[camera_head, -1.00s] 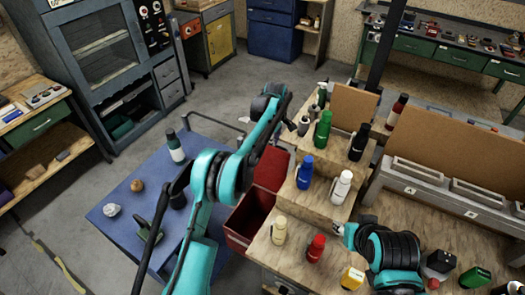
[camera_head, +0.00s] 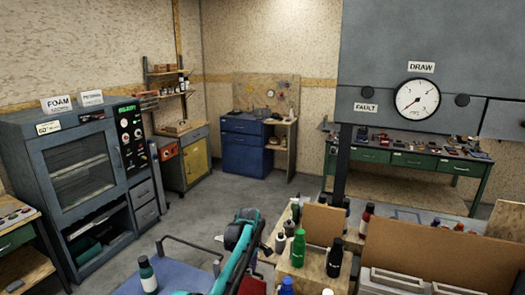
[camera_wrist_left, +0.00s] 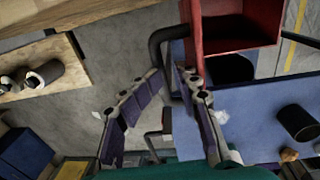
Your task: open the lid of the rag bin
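The rag bin is the red box. In the left wrist view the red bin (camera_wrist_left: 240,42) is at the top, above my fingers, with a dark opening below its raised red panel. In the head view only a red bit of it (camera_head: 252,286) shows at the bottom edge, beside my left arm. My left gripper (camera_wrist_left: 173,82) is open, its fingertips apart with nothing held between them. In the head view the teal left arm reaches up from the bottom, and its fingers are hard to make out. My right gripper is out of view.
A blue cart (camera_head: 178,278) with a dark tube handle stands left of the bin; a bottle (camera_head: 148,274) is on it. A wooden bench with several bottles, including a green one (camera_head: 298,247), is on the right. Grey floor (camera_head: 207,212) is clear behind.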

